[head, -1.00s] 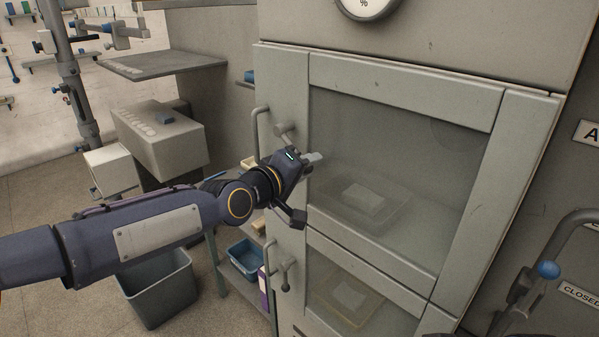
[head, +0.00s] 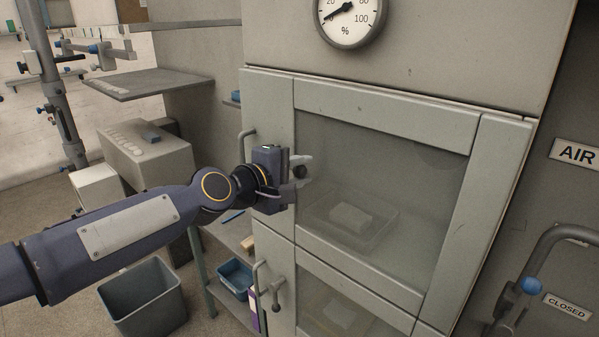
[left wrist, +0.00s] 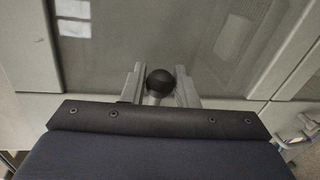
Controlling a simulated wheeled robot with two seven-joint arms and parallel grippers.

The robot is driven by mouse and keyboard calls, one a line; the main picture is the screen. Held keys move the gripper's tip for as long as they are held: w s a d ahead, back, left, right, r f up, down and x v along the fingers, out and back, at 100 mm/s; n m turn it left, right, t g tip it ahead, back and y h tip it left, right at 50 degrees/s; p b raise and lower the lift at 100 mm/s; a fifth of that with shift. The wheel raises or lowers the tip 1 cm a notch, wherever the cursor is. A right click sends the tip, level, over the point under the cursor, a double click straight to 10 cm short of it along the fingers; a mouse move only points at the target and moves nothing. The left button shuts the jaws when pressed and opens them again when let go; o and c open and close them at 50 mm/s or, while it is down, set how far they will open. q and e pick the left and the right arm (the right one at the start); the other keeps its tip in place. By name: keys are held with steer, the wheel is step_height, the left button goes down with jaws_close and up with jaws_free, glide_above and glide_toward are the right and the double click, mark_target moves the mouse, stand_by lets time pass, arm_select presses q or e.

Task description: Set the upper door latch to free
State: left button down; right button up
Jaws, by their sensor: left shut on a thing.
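The upper door (head: 385,104) is pale grey-green with a glass window and looks closed. Its latch ends in a dark ball knob, which shows in the left wrist view (left wrist: 160,82) between the two fingers. My left gripper (head: 300,178) is at the left side of this door, shut on the latch just behind the knob; its fingertips also show in the left wrist view (left wrist: 160,88). In the head view the gripper hides most of the latch, so I cannot tell its exact angle. My right gripper is not in view.
A bar handle (head: 244,148) stands left of my gripper. The lower door has its own latch (head: 278,290) and handle (head: 257,278). A grey bin (head: 145,303) stands on the floor at left. A pipe with a blue knob (head: 531,286) is at right.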

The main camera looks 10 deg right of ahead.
arm_select(q)
steer(key=shift+r, duration=0.1)
steer(key=c, duration=1.5)
jaws_free()
steer(key=shift+o, duration=0.2)
steer(key=shift+s+a, duration=0.1)
steer(key=shift+a, duration=0.2)
steer(key=b+v, duration=0.3)
steer(key=v, duration=0.3)
steer(key=shift+a, duration=0.15)
steer(key=shift+s+a+r, duration=0.15)
steer(key=shift+s+a, duration=0.15)
steer(key=shift+s, duration=0.05)
